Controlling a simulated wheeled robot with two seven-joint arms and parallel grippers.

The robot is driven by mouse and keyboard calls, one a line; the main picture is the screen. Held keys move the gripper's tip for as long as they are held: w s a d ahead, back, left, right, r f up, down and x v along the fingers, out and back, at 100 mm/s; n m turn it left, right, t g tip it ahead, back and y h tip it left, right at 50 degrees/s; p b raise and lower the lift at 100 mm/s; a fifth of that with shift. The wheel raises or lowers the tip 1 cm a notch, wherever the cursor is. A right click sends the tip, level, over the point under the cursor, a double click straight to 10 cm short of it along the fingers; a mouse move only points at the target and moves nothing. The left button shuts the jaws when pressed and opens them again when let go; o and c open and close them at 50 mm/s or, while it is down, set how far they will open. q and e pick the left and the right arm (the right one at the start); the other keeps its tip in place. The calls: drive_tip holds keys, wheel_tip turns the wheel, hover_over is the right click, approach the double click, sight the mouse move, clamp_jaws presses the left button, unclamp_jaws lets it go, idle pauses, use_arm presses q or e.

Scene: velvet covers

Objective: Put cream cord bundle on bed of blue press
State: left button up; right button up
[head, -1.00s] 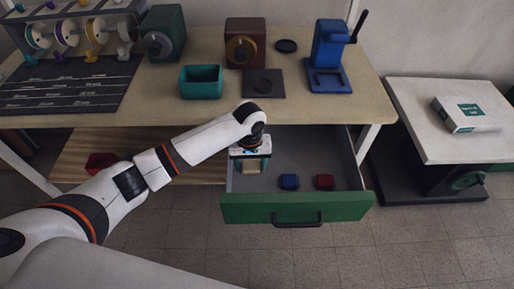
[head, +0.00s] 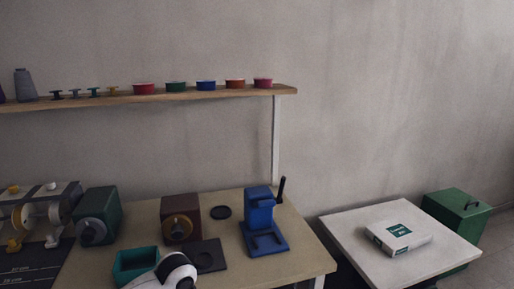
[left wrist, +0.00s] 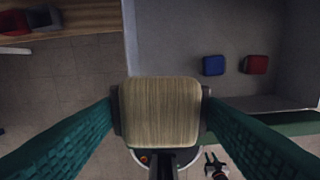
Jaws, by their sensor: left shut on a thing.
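The cream cord bundle (left wrist: 162,112) is a rounded tan block with fine lengthwise strands. My left gripper (left wrist: 162,115) is shut on it, with a teal finger on each side, and holds it above the floor and the open drawer. In the head view only a white part of my left arm shows at the bottom, and the gripper and bundle are out of frame. The blue press (head: 260,222) stands on the workbench with its dark lever up; its flat bed (head: 268,243) is at the front and looks bare.
The drawer (left wrist: 240,103) holds a blue bundle (left wrist: 213,65) and a red bundle (left wrist: 255,64). On the bench are a teal bin (head: 137,264), a green machine (head: 98,215), a maroon machine (head: 180,218) and a dark plate (head: 207,257). A white table (head: 440,250) stands right.

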use_arm(q)
drive_tip(key=s+a+r+m+b, duration=0.2)
drive_tip(key=s+r, duration=0.3)
drive_tip(key=s, duration=0.7)
drive_tip(key=shift+a+r+m, duration=0.3)
drive_tip(key=shift+a+r, duration=0.1)
drive_tip(key=shift+a, duration=0.2)
